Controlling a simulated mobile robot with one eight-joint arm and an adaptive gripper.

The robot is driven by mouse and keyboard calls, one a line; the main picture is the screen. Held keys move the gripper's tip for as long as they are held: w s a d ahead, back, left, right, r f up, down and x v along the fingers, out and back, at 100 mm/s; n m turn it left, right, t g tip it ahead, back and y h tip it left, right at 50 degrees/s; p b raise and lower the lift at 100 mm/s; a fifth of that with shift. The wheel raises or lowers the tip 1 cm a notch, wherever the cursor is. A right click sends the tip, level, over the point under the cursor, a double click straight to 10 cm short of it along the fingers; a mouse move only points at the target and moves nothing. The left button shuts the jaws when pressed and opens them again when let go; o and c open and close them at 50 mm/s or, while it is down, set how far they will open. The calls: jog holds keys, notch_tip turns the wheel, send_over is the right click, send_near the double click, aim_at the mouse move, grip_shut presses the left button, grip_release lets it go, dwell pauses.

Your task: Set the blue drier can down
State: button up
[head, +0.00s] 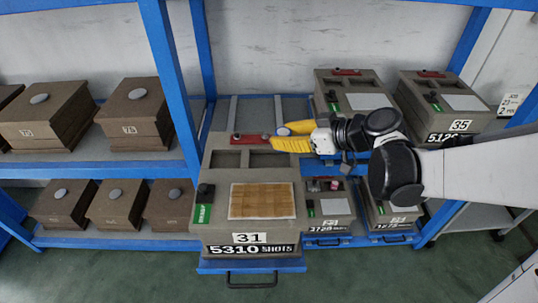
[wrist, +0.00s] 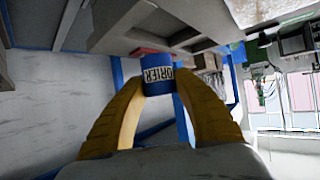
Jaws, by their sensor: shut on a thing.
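The blue drier can (wrist: 157,62) is between the fingertips of my gripper (wrist: 161,82) in the wrist view, with part of a pale label showing. In the head view, my gripper (head: 280,140) has yellow fingers shut on the can, and only a small blue and white bit of the can (head: 283,131) shows; the fingers hide the rest. The gripper is at the back right of the grey-brown mould block numbered 31 (head: 250,237), near its red part. I cannot tell whether the can touches anything below.
Block 31 stands on a pulled-out blue drawer (head: 250,265). It has two recesses and a tan wooden panel (head: 262,201). Blue rack posts (head: 167,80) rise close by. Brown boxes (head: 134,112) fill the left shelves; more mould blocks (head: 440,95) stand to the right. Green floor lies in front.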

aim_at(270, 163)
jog(key=a+f, duration=0.2)
jog(key=a, duration=0.1)
jog(key=shift+a+b, duration=0.15)
jog(key=shift+b, duration=0.25)
jog(key=shift+f+b, duration=1.1)
jog(key=shift+f, duration=0.9)
jog(key=shift+f, duration=0.15)
jog(key=o, duration=1.1)
